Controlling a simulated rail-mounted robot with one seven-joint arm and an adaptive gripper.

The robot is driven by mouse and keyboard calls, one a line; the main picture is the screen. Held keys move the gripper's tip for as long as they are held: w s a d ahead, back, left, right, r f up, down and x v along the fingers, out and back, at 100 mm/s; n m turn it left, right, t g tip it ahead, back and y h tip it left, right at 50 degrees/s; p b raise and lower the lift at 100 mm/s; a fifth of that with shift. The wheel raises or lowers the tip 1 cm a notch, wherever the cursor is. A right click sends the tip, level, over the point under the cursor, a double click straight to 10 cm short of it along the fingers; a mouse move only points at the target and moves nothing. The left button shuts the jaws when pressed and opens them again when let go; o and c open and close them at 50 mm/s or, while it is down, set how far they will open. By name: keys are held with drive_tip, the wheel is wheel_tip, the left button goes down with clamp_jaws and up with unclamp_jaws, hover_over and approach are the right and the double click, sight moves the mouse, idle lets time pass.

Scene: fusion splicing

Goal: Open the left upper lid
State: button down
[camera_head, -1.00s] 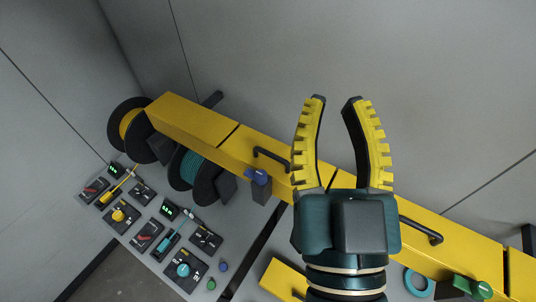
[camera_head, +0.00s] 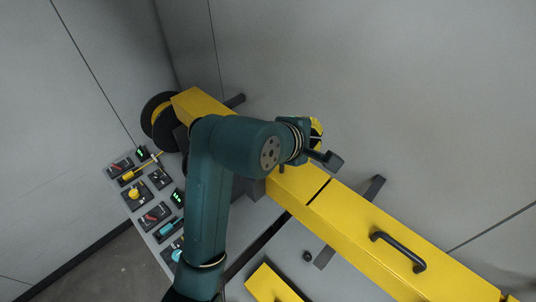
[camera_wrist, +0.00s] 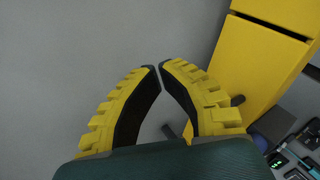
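The left upper lid (camera_head: 290,185) is the left section of a long yellow beam. In the head view my arm covers its middle, and its handle is hidden there. My gripper (camera_head: 316,132) is at the lid's wall side, seen partly behind my wrist. In the wrist view my gripper (camera_wrist: 160,72) has its yellow fingertips almost together, with nothing held between them. I cannot tell the exact distance to the lid.
The right upper lid (camera_head: 400,268) has a black handle (camera_head: 398,250). A dark bar (camera_head: 375,190) sticks out behind the beam. A yellow-wound spool (camera_head: 158,118) is at the far left, above a control panel (camera_head: 145,205). The grey wall (camera_head: 380,80) behind is bare.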

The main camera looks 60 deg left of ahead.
drive_tip(key=s+a+f+n+g+h, duration=0.1)
drive_tip(key=s+a+f+n+g, duration=0.15)
drive_tip(key=s+a+n, duration=0.4)
drive_tip(key=s+a+f+n+g+h, duration=0.1)
drive_tip(key=s+a+f+n, duration=0.25)
drive_tip(key=s+n, duration=0.45)
drive_tip(key=shift+m, duration=0.65)
drive_tip(key=x, duration=0.3)
drive_tip(key=p+x, duration=0.1)
drive_tip(key=x, duration=0.2)
drive_tip(key=a+p+x, duration=0.1)
drive_tip(key=x, duration=0.1)
drive_tip(key=shift+a+f, duration=0.1)
drive_tip(key=shift+f, duration=0.3)
